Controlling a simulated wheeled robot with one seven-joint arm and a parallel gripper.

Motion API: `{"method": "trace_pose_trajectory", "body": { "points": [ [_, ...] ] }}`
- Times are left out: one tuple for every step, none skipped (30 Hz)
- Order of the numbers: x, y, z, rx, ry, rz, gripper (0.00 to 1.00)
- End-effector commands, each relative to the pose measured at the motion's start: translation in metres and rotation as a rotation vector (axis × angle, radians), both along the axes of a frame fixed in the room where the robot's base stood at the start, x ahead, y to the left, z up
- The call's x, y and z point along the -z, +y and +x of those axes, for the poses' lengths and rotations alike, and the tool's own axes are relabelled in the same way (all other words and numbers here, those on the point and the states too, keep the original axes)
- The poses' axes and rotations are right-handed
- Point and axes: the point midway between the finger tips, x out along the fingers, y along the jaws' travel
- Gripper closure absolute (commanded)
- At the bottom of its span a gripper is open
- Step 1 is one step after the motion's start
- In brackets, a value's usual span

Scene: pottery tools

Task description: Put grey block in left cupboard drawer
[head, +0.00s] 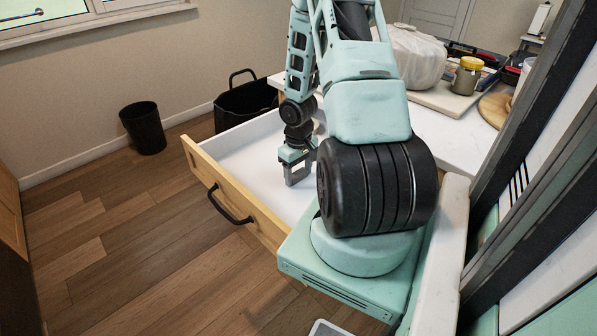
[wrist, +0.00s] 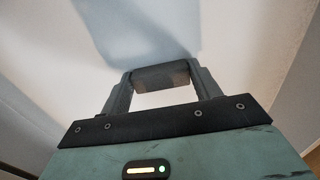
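The cupboard drawer (head: 222,190) is pulled open, with a light wood front, a black handle and a white inside. My gripper (head: 297,176) reaches down into the open drawer in the head view. In the wrist view, my gripper (wrist: 162,80) has the grey block (wrist: 162,76) between its two fingertips, with both fingers against its ends. White drawer surface lies behind the block. I cannot tell whether the block touches the drawer bottom. In the head view the block is too small to make out clearly.
A black bin (head: 143,128) and a black basket (head: 245,100) stand on the wood floor beyond the drawer. The white worktop (head: 450,135) at right holds a wrapped lump (head: 415,55), a yellow-lidded jar (head: 467,76) and a round wooden board (head: 496,110).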

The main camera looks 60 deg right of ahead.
Motion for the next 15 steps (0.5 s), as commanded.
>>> {"method": "trace_pose_trajectory", "body": {
  "points": [
    [0.000, 0.000, 0.000, 0.000, 0.000, 0.000, 0.24],
    [0.000, 0.000, 0.000, 0.000, 0.000, 0.000, 0.18],
    [0.000, 0.000, 0.000, 0.000, 0.000, 0.000, 0.18],
    [0.000, 0.000, 0.000, 0.000, 0.000, 0.000, 0.18],
    [0.000, 0.000, 0.000, 0.000, 0.000, 0.000, 0.18],
    [0.000, 0.000, 0.000, 0.000, 0.000, 0.000, 0.18],
    [0.000, 0.000, 0.000, 0.000, 0.000, 0.000, 0.18],
    [0.000, 0.000, 0.000, -0.001, 0.000, 0.000, 0.18],
    [-0.001, 0.000, 0.000, -0.001, 0.000, 0.000, 0.18],
    [-0.001, 0.000, 0.000, 0.000, 0.000, 0.000, 0.18],
    [-0.002, 0.000, 0.000, 0.000, -0.001, 0.000, 0.18],
    [-0.005, 0.000, 0.000, -0.001, -0.001, 0.000, 0.18],
    [-0.007, 0.000, 0.000, 0.000, -0.002, -0.001, 0.18],
    [-0.010, 0.000, 0.001, 0.000, -0.003, -0.001, 0.18],
    [-0.016, -0.001, 0.001, 0.000, -0.004, -0.001, 0.18]
  ]
}}
